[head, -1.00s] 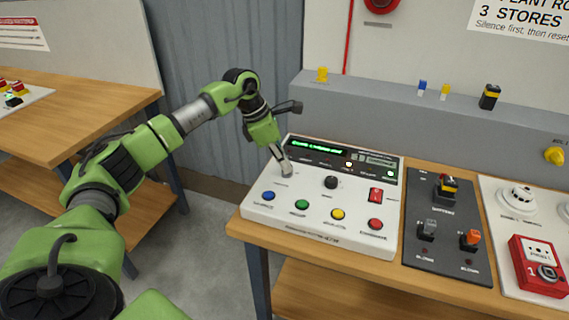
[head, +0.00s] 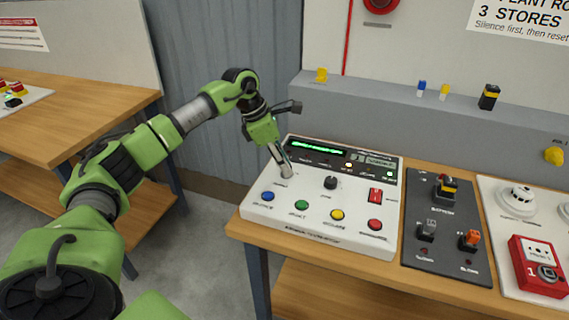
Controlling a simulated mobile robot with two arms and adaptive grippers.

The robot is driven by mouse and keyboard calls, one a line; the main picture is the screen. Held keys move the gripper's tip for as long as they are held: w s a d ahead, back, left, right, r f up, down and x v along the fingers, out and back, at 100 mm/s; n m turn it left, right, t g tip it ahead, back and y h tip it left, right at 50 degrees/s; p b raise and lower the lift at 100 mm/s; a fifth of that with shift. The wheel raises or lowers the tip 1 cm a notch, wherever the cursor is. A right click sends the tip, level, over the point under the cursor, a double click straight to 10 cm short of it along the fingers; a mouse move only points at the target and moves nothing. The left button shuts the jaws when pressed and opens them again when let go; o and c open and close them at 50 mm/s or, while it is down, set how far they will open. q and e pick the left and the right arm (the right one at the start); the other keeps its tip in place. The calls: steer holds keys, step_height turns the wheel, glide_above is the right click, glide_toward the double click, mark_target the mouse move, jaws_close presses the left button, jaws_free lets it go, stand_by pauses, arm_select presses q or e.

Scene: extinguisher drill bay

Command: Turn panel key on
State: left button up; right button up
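The white control panel (head: 318,223) lies on the wooden bench, with a lit green display, a black knob (head: 330,182), a red rocker switch (head: 375,195) and a row of coloured buttons. My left gripper (head: 284,170) points down at the panel's upper left, below the display. Its fingertips are close together at the panel surface and look shut on the panel key, which they hide. The key's position cannot be read. My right gripper is not in view.
A dark board (head: 447,235) with switches stands right of the panel. Farther right are a white detector (head: 518,200) and a red call point (head: 538,266). A grey ledge (head: 400,120) with small blocks runs behind. Another wooden table (head: 75,100) is at left.

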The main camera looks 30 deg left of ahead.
arm_select(q)
steer(key=v, duration=1.1)
steer(key=shift+a+r, duration=0.15)
steer(key=shift+r, duration=0.2)
steer(key=shift+s+f, duration=0.1)
steer(key=shift+s, duration=0.05)
